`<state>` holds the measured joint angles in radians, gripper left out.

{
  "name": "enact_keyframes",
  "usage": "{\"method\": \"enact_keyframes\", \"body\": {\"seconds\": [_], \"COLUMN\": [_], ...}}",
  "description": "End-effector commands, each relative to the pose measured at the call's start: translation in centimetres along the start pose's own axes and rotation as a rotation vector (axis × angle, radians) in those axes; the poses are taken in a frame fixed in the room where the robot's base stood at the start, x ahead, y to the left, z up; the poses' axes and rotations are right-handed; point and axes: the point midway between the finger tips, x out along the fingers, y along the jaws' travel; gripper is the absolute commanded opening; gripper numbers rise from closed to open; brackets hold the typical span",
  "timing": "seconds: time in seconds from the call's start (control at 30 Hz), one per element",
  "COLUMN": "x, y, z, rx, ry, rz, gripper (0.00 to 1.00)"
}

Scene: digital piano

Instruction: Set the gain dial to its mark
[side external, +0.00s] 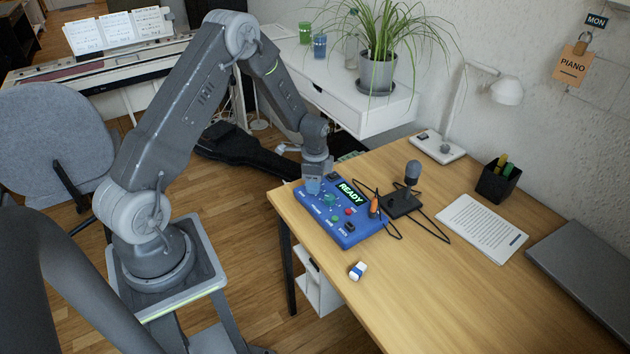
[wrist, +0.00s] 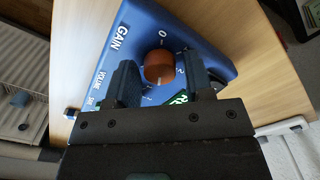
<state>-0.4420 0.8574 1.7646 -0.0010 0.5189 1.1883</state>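The blue control box (side external: 348,238) lies near the left corner of the desk, with a lit display (side external: 351,192) reading READY. In the wrist view the box (wrist: 197,40) carries the word GAIN beside an orange-brown round dial (wrist: 158,64). Figures 0, 1 and 2 are around the dial, and a pale line shows at its lower edge. My gripper (wrist: 158,72) is open, with one finger on each side of the dial and gaps visible. In the side view my gripper (side external: 313,187) is over the box's far left end and hides the dial there.
A microphone (side external: 412,172) on a dark base and its cable lie right of the box. A small blue-and-white block (side external: 358,271) is in front. The desk's front middle is clear.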

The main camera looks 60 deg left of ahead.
Motion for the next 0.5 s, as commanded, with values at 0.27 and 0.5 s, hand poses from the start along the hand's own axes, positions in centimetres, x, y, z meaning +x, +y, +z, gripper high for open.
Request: {"method": "enact_keyframes", "body": {"seconds": [0.27, 0.5], "x": [-0.02, -0.03], "y": [0.01, 0.01], "z": [0.0, 0.0], "rx": [0.0, -0.003], "ry": [0.0, 0.0], "rz": [0.0, 0.0], "gripper": [0.21, 0.09]}}
